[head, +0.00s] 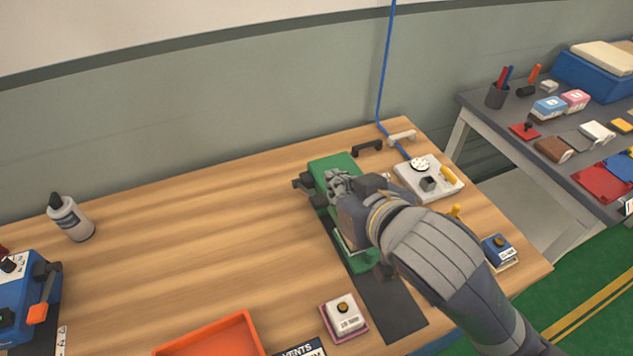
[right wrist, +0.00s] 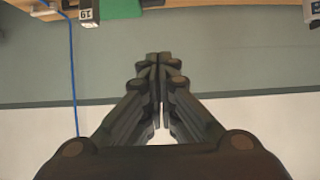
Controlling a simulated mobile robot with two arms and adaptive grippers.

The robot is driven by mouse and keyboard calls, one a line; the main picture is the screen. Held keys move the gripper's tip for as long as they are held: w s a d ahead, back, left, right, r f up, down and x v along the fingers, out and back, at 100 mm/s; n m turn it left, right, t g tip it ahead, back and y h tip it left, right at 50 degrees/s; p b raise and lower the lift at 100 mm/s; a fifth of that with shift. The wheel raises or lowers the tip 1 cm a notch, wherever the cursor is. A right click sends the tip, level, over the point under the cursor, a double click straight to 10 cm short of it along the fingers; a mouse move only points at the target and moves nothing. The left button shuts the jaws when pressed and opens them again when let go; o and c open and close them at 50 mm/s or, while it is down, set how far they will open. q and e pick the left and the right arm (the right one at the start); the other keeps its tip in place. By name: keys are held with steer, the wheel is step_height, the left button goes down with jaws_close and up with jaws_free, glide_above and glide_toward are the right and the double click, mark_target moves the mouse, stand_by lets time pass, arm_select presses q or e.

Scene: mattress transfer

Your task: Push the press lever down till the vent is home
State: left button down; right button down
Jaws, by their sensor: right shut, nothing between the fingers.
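A green machine (head: 334,164), probably the press, stands on the wooden bench at centre right, with dark parts at its left side. My right gripper (head: 337,184) is shut and empty. It is over or beside the green machine, and I cannot tell whether it touches it. My right arm covers much of the machine, so I make out neither its lever nor a vent in it. In the right wrist view the closed fingers (right wrist: 158,62) show against the wall, with a green part (right wrist: 121,8) beyond them. My left gripper is out of view.
A gauge box (head: 418,184) and a small blue block (head: 497,250) are right of my arm. A white-topped block (head: 343,314), an orange tray (head: 222,340), a bottle (head: 72,220) and a blue device (head: 22,290) stand elsewhere. The bench's left middle is clear.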

glide_above(320, 203)
steer(key=f, duration=0.2)
steer(key=w+f, duration=0.1)
steer(key=f, duration=0.1)
steer(key=shift+a+f, duration=0.2)
steer(key=shift+f, duration=0.1)
steer(key=f, duration=0.2)
steer(key=f+p, duration=0.1)
steer(key=shift+s+d+f, duration=0.1)
steer(key=shift+s, duration=0.15)
steer(key=shift+s+f, duration=0.2)
steer(key=shift+f, duration=0.25)
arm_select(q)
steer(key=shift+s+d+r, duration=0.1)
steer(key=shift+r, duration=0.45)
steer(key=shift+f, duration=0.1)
